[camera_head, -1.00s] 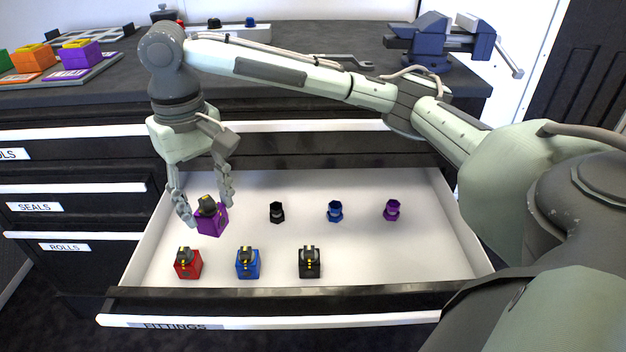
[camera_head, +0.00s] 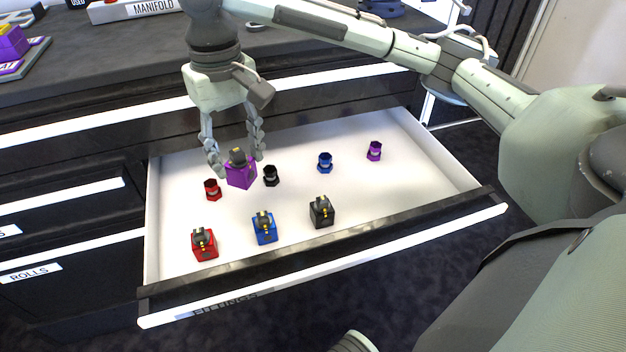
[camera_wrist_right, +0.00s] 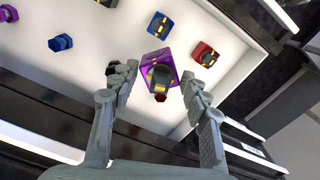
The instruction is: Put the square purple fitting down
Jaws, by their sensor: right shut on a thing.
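The square purple fitting (camera_head: 240,175) is a purple block with a dark grey knob on top. My right gripper (camera_head: 236,160) is shut on it, pointing down over the back left part of the open white drawer. In the right wrist view the fitting (camera_wrist_right: 158,70) sits between the fingertips (camera_wrist_right: 156,82). It appears to be above the drawer floor; the exact gap I cannot tell. My left gripper is not in view.
The drawer (camera_head: 390,195) holds square red (camera_head: 204,244), blue (camera_head: 264,228) and black (camera_head: 321,212) fittings in front. Bare floor lies at the right.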

